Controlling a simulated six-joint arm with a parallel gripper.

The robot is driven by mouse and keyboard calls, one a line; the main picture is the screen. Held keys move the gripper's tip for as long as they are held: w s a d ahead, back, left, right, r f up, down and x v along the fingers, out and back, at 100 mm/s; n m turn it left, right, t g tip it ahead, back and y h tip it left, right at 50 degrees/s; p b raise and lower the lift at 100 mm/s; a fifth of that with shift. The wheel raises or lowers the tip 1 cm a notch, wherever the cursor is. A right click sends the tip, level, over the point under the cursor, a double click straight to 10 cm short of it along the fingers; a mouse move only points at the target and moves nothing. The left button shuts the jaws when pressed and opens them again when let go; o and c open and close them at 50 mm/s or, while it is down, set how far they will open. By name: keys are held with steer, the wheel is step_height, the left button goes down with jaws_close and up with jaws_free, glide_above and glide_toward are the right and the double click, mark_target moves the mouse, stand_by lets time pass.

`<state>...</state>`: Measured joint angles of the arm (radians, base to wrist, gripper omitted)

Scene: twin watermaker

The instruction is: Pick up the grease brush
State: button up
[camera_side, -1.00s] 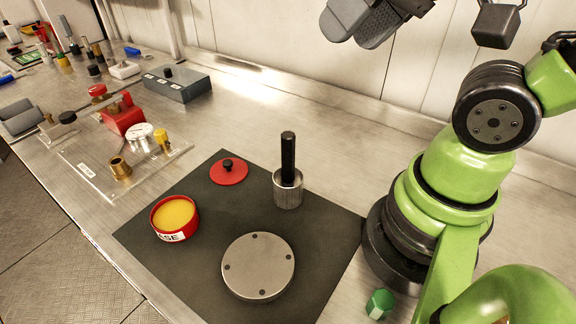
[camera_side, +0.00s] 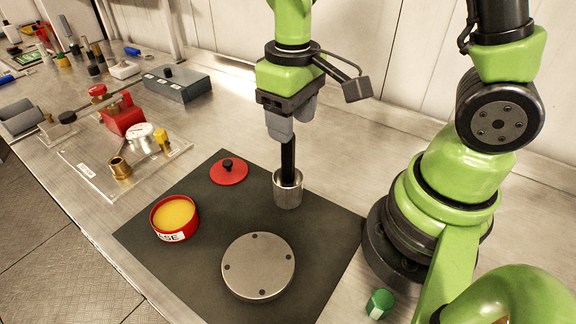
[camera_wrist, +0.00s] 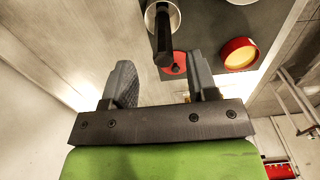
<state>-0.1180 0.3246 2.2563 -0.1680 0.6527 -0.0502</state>
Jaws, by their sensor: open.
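The grease brush (camera_side: 288,160) stands upright in a metal cup (camera_side: 288,192) on the dark mat, with its black handle up and its lower end hidden in the cup. My gripper (camera_side: 284,128) is open just above the handle; its near finger overlaps the handle top in the side view, so I cannot tell whether they touch. In the wrist view the brush handle (camera_wrist: 162,45) lies beyond and between the spread fingers of my gripper (camera_wrist: 164,75), with nothing held. A red tin of yellow grease (camera_side: 174,217) sits open on the mat's left.
A red lid with a black knob (camera_side: 229,171) lies left of the cup. A round metal plate (camera_side: 258,266) lies in front. A green-capped item (camera_side: 380,304) stands right of the mat (camera_side: 215,275). A clear board with fittings (camera_side: 90,170) is at left.

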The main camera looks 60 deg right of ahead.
mark_target(288, 148)
steer(key=shift+w+a+f, duration=0.1)
steer(key=shift+f, duration=1.4)
steer(key=shift+w+a+f, duration=0.1)
steer(key=shift+f, duration=1.35)
jaws_close()
